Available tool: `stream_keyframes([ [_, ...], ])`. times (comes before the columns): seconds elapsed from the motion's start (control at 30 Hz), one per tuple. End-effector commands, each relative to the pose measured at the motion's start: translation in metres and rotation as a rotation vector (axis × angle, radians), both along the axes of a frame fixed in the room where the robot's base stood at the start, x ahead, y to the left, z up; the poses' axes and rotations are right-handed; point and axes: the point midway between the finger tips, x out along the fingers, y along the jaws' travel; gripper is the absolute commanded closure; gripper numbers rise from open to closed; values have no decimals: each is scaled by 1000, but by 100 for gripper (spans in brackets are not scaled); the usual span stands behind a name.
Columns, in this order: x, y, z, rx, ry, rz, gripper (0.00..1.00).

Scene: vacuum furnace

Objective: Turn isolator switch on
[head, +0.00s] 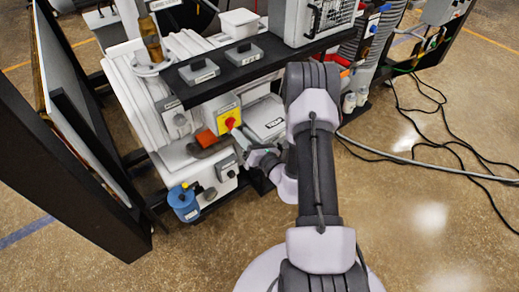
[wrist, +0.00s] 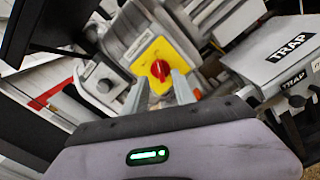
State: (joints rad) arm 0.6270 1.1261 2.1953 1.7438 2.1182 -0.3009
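The isolator switch is a yellow plate with a red rotary knob (head: 230,122) on the front of the grey machine. In the wrist view the red knob (wrist: 160,70) is near the middle, on its tilted yellow plate (wrist: 153,57). My gripper (wrist: 159,88) is open, with one grey finger on each side below the knob and a gap between them. In the head view my gripper (head: 243,143) points at the switch from the lower right. The knob is not gripped. Whether a fingertip touches the plate I cannot tell.
An orange part (head: 206,138) sits just left of the switch. A box labelled TRAP (wrist: 288,45) is close on the right. A blue container (head: 184,204) stands lower left. Black shelves (head: 228,70) overhang above. Cables (head: 435,160) lie on the open floor to the right.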

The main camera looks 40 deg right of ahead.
Motion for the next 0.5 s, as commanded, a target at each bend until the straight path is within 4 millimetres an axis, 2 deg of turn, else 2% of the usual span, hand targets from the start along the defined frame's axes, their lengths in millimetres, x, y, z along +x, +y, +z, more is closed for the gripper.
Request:
stream_keyframes([
  [0.2, -72, -5, 0, 7, 3, -9, 68],
  [0.3, -99, -5, 0, 6, 3, -9, 68],
  [0.4, -118, -6, 0, 4, 2, -7, 68],
  [0.5, -128, -5, 1, 3, 1, -4, 68],
])
